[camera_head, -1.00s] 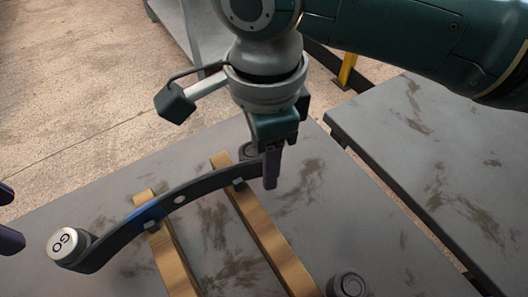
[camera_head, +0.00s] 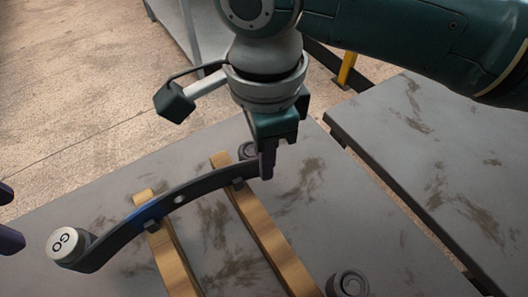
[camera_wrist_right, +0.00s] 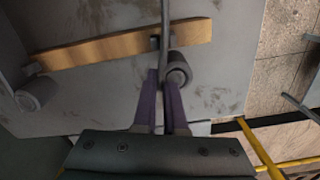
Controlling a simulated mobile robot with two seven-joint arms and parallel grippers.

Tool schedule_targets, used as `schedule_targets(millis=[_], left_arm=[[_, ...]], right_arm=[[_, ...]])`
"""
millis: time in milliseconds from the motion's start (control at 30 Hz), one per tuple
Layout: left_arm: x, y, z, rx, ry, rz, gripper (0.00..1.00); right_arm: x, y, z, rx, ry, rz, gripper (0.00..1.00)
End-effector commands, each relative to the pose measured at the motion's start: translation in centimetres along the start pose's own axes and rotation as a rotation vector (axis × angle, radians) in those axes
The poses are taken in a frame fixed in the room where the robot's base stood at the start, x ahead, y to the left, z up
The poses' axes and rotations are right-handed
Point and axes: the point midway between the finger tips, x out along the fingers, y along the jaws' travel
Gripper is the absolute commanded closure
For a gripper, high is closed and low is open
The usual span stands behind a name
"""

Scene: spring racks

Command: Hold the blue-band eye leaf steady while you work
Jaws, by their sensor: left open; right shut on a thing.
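The blue-band eye leaf (camera_head: 210,184) is a dark, curved strip with a blue band and a small hole. My right gripper (camera_head: 267,165) is shut on the leaf's far right end. In the right wrist view, the purple fingers (camera_wrist_right: 161,98) are on either side of the narrow leaf (camera_wrist_right: 165,28), seen edge-on. My left gripper (camera_head: 6,216) is open at the left edge, apart from the leaf; only its purple fingertips show.
The wooden bars (camera_head: 262,232) rest on a worn grey table (camera_head: 310,200) with small dark clips at the leaf. Round dark posts stand behind the leaf's right end (camera_head: 247,150) and at the front (camera_head: 348,284). A second grey table (camera_head: 425,135) stands right, across a gap.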

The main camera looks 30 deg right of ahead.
Motion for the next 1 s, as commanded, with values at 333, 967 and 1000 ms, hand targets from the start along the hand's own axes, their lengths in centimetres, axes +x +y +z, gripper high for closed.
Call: schedule_targets(millis=[333, 967, 1000], left_arm=[[-0.01, 0.0, 0.0, 0.0, 0.0, 0.0, 0.5], [-0.01, 0.0, 0.0, 0.0, 0.0, 0.0, 0.21], [-0.01, 0.0, 0.0, 0.0, 0.0, 0.0, 0.21]], right_arm=[[-0.03, -0.01, 0.03, 0.0, -0.001, 0.0, 1.0], [-0.04, -0.02, 0.04, 0.0, -0.001, 0.0, 1.0], [-0.04, -0.02, 0.04, 0.0, -0.001, -0.001, 1.0]])
